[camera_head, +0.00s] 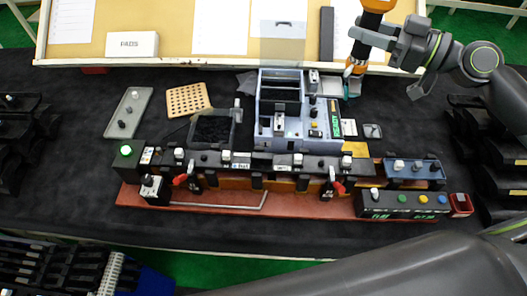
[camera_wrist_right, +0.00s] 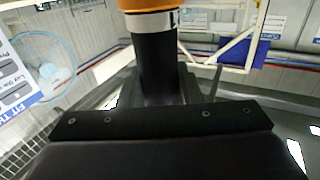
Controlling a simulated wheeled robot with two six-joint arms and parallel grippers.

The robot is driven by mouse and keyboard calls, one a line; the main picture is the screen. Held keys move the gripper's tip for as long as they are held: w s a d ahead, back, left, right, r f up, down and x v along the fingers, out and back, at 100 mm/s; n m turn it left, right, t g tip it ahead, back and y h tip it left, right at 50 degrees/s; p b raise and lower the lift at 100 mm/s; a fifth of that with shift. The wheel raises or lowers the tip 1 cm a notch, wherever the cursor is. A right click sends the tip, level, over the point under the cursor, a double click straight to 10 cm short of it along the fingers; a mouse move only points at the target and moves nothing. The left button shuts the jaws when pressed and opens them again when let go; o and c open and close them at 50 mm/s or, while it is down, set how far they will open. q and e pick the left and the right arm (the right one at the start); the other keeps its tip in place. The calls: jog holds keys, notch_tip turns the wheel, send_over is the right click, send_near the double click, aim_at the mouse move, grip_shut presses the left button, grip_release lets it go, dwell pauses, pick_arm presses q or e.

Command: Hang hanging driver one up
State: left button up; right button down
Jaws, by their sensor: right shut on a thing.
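The hanging driver (camera_head: 374,20) is orange and dark and stands roughly upright at the top right of the head view, its upper end cut off by the frame edge. My right gripper (camera_head: 370,42) is shut around its body, above the back edge of the bench. The driver's lower end, with an orange part, shows below the jaws near the fixture's back right corner. In the right wrist view the driver (camera_wrist_right: 156,60) is a black cylinder with a pale ring and orange top, rising from my gripper (camera_wrist_right: 160,98). My left gripper is not in view.
A grey-blue fixture (camera_head: 265,108) stands mid-bench, behind a black clip station (camera_head: 300,160) with red clamps. A perforated tan block (camera_head: 188,98) and a grey tray (camera_head: 128,112) lie left. A tan board (camera_head: 170,35) with papers and a PADS box (camera_head: 131,44) stands behind. Black racks fill both sides.

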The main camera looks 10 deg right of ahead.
jog(key=shift+s+a+r+p, duration=0.1)
jog(key=shift+r+p, duration=0.25)
jog(key=shift+r, duration=0.4)
grip_release()
dwell(0.5)
dwell(0.6)
